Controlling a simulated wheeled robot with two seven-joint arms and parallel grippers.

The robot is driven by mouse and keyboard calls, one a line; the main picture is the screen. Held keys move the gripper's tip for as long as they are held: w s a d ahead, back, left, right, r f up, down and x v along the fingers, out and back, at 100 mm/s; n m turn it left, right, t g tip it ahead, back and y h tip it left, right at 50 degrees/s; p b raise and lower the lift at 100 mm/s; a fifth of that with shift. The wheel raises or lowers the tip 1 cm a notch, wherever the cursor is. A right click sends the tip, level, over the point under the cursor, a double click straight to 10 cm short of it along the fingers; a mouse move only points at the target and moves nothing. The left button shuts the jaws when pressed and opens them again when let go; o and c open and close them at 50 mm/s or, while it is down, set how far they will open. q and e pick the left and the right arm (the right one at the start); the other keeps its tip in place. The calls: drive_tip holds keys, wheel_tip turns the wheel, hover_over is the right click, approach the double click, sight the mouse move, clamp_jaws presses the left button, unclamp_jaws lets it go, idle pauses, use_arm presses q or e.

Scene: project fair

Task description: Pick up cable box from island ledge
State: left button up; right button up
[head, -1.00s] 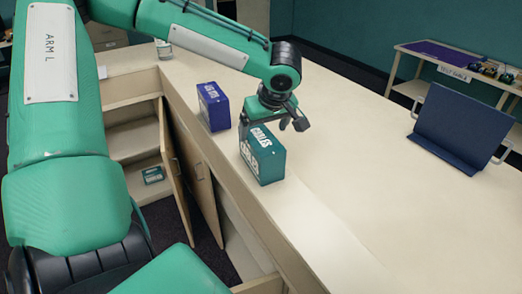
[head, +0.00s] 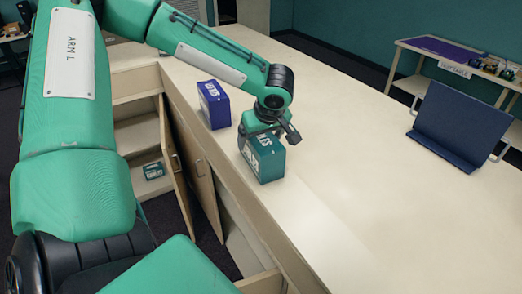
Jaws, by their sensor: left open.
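The cable box (head: 268,165), a teal box with white lettering, stands upright on the pale island top near its left edge. In the earlier frame its lettering reads "CABLES". My left gripper (head: 268,134) is right over the box's upper end, pointing down, with its jaws open. The jaws hide the top of the box and part of its lettering. I cannot tell whether the fingers touch the box. My right gripper is not in view.
A dark blue box (head: 214,106) stands just behind the cable box. A dark blue tilted panel (head: 460,125) is at the right. The cabinet door (head: 173,150) hangs open, with a small teal box (head: 154,171) inside. The island's middle is clear.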

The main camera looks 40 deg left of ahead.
use_arm(q)
drive_tip(key=shift+f+b, duration=0.2)
drive_tip(key=shift+b, duration=0.1)
idle(0.4)
drive_tip(key=c, duration=1.3)
